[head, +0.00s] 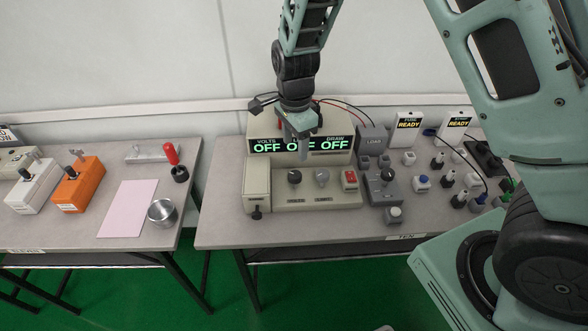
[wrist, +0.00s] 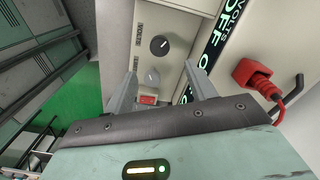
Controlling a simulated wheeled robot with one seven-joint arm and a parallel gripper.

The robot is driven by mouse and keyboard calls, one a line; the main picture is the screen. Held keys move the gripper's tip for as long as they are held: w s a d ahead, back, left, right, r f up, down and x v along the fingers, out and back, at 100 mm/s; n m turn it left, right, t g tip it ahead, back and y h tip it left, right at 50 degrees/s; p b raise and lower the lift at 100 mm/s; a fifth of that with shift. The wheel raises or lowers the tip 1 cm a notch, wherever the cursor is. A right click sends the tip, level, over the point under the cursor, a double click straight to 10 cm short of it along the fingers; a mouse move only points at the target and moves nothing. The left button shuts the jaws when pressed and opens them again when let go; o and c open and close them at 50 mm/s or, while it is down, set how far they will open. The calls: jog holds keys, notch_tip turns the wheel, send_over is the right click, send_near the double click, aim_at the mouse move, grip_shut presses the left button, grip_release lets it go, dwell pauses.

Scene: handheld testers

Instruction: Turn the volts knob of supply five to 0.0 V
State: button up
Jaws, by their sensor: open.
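A beige supply (head: 262,185) stands on the right table; I cannot read a number on it. Its display (head: 300,146) reads OFF in all three fields. On its front deck are a black knob (head: 294,177), a grey knob (head: 322,177) and a red switch (head: 350,178). The black knob sits under the VOLTS side. In the wrist view the black knob (wrist: 159,45), grey knob (wrist: 152,77) and red switch (wrist: 147,99) show between and beyond the fingers. My gripper (head: 303,152) is open and empty, above the deck in front of the display, apart from both knobs.
A red plug (wrist: 255,77) on a cable is close to the right finger in the wrist view. The left table (head: 200,150) holds an orange box (head: 80,185) and a metal cup (head: 162,213).

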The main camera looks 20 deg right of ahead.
aim_at(295, 174)
notch_tip(295, 174, down, 10)
jog(key=shift+r+p, duration=0.1)
jog(key=shift+p, duration=0.25)
jog(key=c, duration=1)
